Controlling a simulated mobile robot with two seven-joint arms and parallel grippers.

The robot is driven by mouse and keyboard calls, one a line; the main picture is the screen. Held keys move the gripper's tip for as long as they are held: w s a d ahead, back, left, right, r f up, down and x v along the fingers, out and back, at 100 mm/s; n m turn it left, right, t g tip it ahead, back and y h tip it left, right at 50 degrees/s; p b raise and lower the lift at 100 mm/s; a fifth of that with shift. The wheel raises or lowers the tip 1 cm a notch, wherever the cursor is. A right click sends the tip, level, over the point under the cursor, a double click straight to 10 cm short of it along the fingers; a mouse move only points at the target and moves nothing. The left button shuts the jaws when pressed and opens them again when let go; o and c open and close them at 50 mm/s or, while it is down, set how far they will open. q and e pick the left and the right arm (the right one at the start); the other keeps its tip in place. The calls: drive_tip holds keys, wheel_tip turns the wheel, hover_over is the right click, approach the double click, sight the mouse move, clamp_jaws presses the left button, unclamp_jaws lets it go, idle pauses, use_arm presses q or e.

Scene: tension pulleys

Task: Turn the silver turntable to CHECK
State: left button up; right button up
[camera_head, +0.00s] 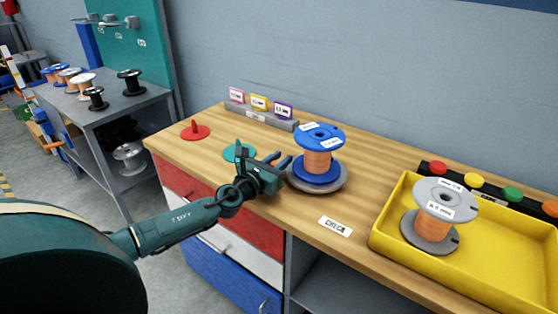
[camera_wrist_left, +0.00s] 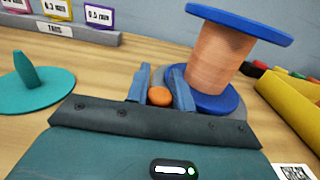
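The silver turntable (camera_head: 341,186) is a flat grey disc near the middle of the bench, and it also shows in the left wrist view (camera_wrist_left: 243,108). A blue-flanged spool wound with copper (camera_head: 318,160) stands upright on it. A white CHECK label (camera_head: 335,227) lies on the wood in front, and its corner shows in the left wrist view (camera_wrist_left: 294,172). My left gripper (camera_head: 278,161) is at the turntable's left edge. In the left wrist view an orange knob (camera_wrist_left: 159,96) fills the gap between its blue fingers. The knob's base is hidden. My right gripper is out of view.
A teal disc with a peg (camera_head: 238,152) and a red one (camera_head: 195,131) lie to the left. A label rack (camera_head: 262,117) stands behind. At right, a yellow tray (camera_head: 400,200) holds a grey spool (camera_head: 443,200).

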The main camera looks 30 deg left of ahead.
use_arm(q)
clamp_jaws()
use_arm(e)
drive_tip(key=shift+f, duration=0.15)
use_arm(q)
drive_tip(key=shift+s+d+p, duration=0.1)
drive_tip(key=shift+p, duration=0.25)
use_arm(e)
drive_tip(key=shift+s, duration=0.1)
